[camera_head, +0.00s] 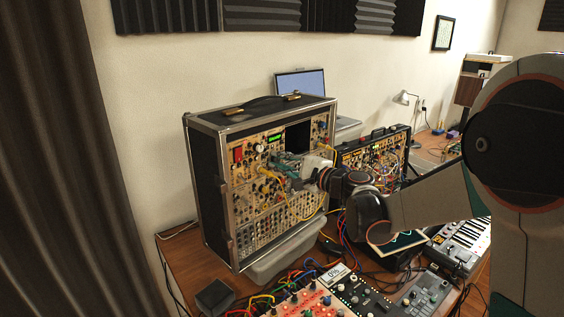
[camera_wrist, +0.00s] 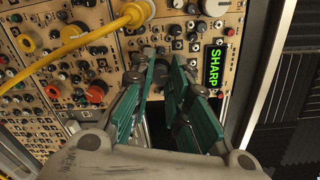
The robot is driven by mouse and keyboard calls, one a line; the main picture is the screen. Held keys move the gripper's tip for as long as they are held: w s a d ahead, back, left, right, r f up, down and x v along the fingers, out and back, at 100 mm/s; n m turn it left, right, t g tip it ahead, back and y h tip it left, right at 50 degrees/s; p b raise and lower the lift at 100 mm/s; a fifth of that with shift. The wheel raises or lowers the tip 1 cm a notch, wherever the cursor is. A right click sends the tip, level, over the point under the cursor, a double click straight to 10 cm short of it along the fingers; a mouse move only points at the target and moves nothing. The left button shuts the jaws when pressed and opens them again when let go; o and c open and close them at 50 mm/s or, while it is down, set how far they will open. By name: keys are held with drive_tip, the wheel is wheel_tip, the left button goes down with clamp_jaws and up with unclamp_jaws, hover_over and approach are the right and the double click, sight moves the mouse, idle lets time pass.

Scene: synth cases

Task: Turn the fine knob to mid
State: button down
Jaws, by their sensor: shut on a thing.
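My gripper (camera_wrist: 163,60), with teal fingers, reaches the front panel of the synth case (camera_head: 205,165). It is shut on a small knob of the panel, taken to be the fine knob; the fingertips largely hide it, and its label and pointer cannot be read. In the head view my gripper (camera_head: 284,162) is against the upper part of the panel. A narrow display (camera_wrist: 215,68) right of the fingers shows SHARP in green letters. The same display shows small and green in the head view (camera_head: 275,138).
A yellow cable with a thick plug (camera_wrist: 132,14) crosses the panel left of the fingers. An orange knob (camera_wrist: 95,91) and several small knobs and jacks surround them. A second synth case (camera_head: 375,150) stands to the right. A keyboard (camera_head: 462,240) and mixers fill the desk.

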drive_tip(key=shift+m, duration=0.5)
drive_tip(key=c, duration=1.5)
unclamp_jaws()
drive_tip(key=shift+d, duration=0.1)
drive_tip(key=v, duration=1.2)
